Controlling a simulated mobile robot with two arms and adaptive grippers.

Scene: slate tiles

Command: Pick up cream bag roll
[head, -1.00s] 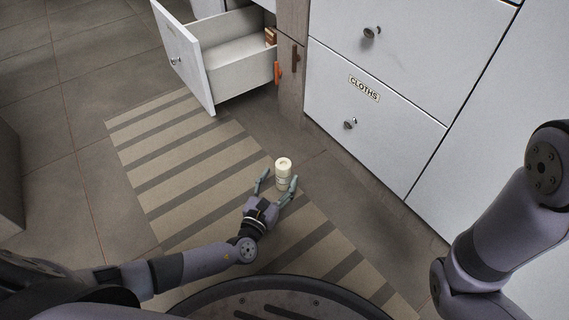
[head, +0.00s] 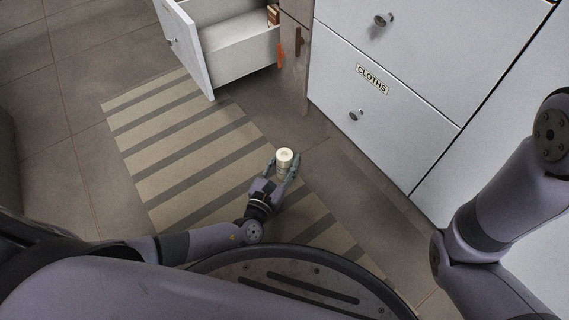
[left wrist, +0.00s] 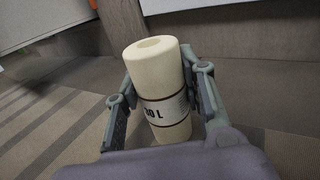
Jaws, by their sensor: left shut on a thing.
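The cream bag roll (head: 285,158) stands upright near the right edge of the striped rug in the head view. It also shows in the left wrist view (left wrist: 158,75), with a hollow top and a printed label band with dark letters. My left gripper (head: 284,170) is shut on the roll, with one finger on each side of it. The left wrist view shows its fingers (left wrist: 160,92) against both sides of the roll. My right arm shows at the right of the head view, but its gripper is out of view.
A striped rug (head: 190,150) lies on the tiled floor. An open white drawer (head: 235,62) juts out at the top. A white cabinet drawer labelled CLOTHS (head: 385,100) is shut at the right. Free floor (head: 60,140) lies to the left.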

